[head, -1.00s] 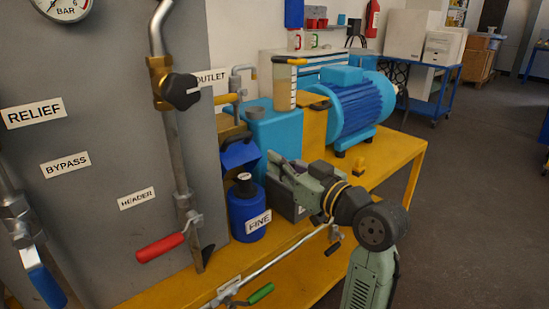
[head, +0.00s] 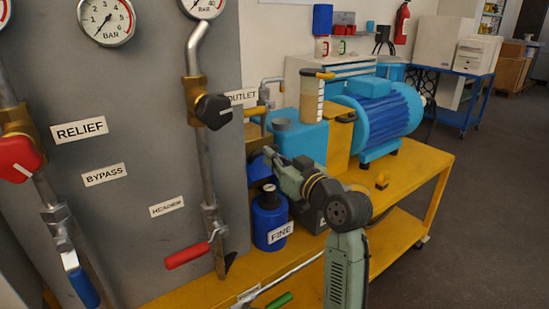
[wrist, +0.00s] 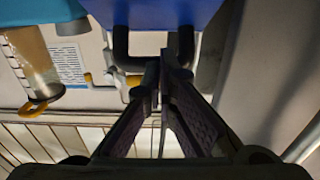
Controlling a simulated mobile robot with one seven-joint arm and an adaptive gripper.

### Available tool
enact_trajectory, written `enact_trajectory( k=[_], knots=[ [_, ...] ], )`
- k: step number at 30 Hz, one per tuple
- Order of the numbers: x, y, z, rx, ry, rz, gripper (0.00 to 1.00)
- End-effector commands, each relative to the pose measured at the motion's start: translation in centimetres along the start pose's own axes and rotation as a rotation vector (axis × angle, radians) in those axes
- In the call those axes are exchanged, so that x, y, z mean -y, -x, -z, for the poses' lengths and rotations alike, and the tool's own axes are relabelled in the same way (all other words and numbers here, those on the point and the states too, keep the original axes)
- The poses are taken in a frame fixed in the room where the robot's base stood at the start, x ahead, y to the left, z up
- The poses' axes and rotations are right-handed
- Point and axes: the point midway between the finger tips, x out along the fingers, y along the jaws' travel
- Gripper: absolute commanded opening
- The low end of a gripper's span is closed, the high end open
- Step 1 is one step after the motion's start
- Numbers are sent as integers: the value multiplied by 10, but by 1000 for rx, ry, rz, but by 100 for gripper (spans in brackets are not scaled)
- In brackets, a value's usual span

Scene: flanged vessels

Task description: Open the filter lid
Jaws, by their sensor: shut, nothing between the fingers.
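A blue vessel labelled FINE (head: 270,227) stands upright on the yellow bench, with a dark neck and pale top. Just above and behind it is a blue lid-like part (head: 259,164), partly hidden by my gripper. In the wrist view a flat blue face (wrist: 160,14) fills the top, with a black U-shaped handle (wrist: 121,45) below it. My gripper (head: 275,158) is close in front of the blue part. In the wrist view its fingertips (wrist: 166,62) are together at the handle's crossbar, with nothing between them. I cannot tell if they touch it.
A grey panel (head: 130,215) with gauges and valves stands left. A red-handled lever (head: 187,255) juts out near the vessel. A blue tank (head: 298,135), a sight tube (head: 311,100) and a blue motor (head: 378,115) stand behind and right. Open floor (head: 480,220) lies right.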

Motion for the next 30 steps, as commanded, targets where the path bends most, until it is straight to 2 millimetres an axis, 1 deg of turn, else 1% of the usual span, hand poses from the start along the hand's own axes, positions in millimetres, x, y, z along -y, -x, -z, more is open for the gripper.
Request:
enact_trajectory(
  k=[5, 8, 17, 23, 30],
  knots=[
    [0, -2, 3, 10, 0, 0, 0],
    [0, -6, 7, 35, 1, 0, 0],
    [0, -16, 10, 96, 1, 1, 0],
    [1, -32, 14, 118, -1, 3, 0],
    [1, -61, 22, 117, -1, 3, 0]
  ],
)
